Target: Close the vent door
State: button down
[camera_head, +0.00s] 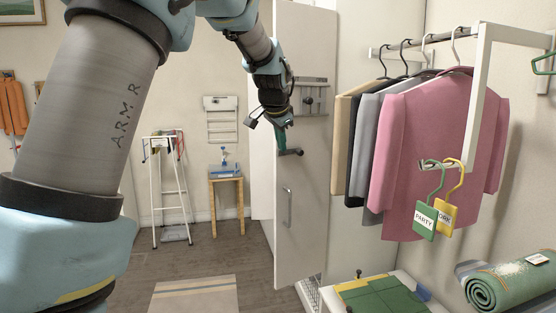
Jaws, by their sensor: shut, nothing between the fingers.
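A tall white door (310,200) stands upright at the centre, with a slatted vent panel (312,82) and small knob in its upper half. It looks like the vent door and appears to stand ajar. My gripper (283,140) points down in front of the door, just above the lever and below left of the vent panel. Its green fingers are shut and empty. I cannot tell whether they touch the lever or door.
Clothes including a pink shirt (437,150) hang on a rail at right. A low white unit with green squares (383,298) and a rolled green mat (510,285) are at lower right. Floor at left centre is open.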

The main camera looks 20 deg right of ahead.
aim_at(280, 160)
jog(key=w+d+f+p, duration=0.1)
jog(key=w+f, duration=0.1)
jog(key=w+f+p, duration=0.1)
jog(key=w+f, duration=0.2)
jog(key=w+d+f+p, duration=0.1)
jog(key=w+f, duration=0.1)
jog(key=w, duration=0.1)
jog(key=shift+d+f+p, duration=0.3)
jog(key=shift+d+p, duration=0.05)
jog(key=shift+p, duration=0.05)
jog(key=shift+w+f, duration=0.15)
jog(key=shift+w, duration=0.4)
jog(key=shift+w, duration=0.1)
